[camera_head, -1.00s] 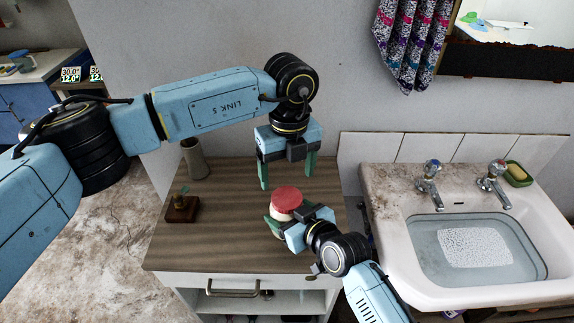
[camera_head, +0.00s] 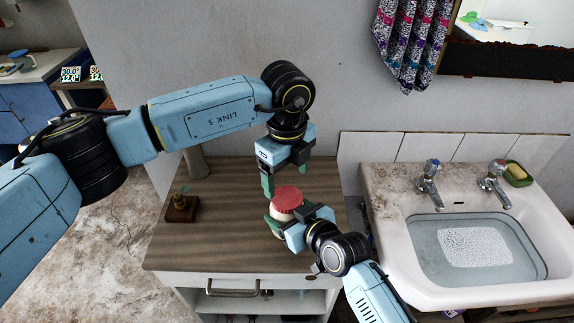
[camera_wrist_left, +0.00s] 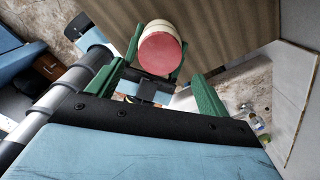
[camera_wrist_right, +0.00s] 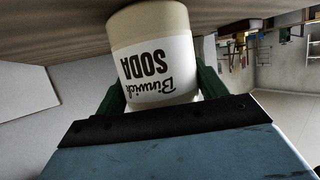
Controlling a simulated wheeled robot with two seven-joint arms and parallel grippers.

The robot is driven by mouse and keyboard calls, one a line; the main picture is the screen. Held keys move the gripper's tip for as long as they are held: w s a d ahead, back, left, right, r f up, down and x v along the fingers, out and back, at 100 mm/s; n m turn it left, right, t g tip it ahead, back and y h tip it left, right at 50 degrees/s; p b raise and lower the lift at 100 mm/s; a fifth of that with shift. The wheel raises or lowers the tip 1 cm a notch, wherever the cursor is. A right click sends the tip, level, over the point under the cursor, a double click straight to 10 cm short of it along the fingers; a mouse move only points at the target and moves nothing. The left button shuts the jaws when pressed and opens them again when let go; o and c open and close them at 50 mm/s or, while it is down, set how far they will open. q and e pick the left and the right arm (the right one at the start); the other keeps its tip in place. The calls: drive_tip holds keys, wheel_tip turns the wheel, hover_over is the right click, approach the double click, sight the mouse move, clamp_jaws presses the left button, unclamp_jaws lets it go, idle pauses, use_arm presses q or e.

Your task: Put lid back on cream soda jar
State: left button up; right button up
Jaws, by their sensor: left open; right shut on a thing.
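The cream soda jar (camera_head: 281,214) has a cream body and stands on the wooden cabinet top (camera_head: 225,235). A round red lid (camera_head: 288,197) sits on top of it; I cannot tell how tightly it is seated. My right gripper (camera_head: 287,226) is shut around the jar's body. In the right wrist view the jar (camera_wrist_right: 158,62) shows its "SODA" label upside down between the fingers. My left gripper (camera_head: 281,180) is open and empty, above and just behind the lid. In the left wrist view the lid (camera_wrist_left: 160,54) lies beyond the open fingers, apart from them.
A tan cylinder (camera_head: 196,163) stands at the cabinet's back left. A small brown block with a sprig (camera_head: 182,208) is at the left edge. A water-filled sink (camera_head: 384,235) with two taps is to the right. The cabinet's front left is clear.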

sight(287, 197)
use_arm(q)
wheel_tip(287, 197, down, 6)
drive_tip(key=shift+r, duration=0.1)
idle(0.4)
drive_tip(key=c, duration=1)
drive_tip(key=m, duration=0.6)
drive_tip(key=shift+m, duration=0.3)
drive_tip(key=m, duration=0.6)
drive_tip(key=o, duration=1.1)
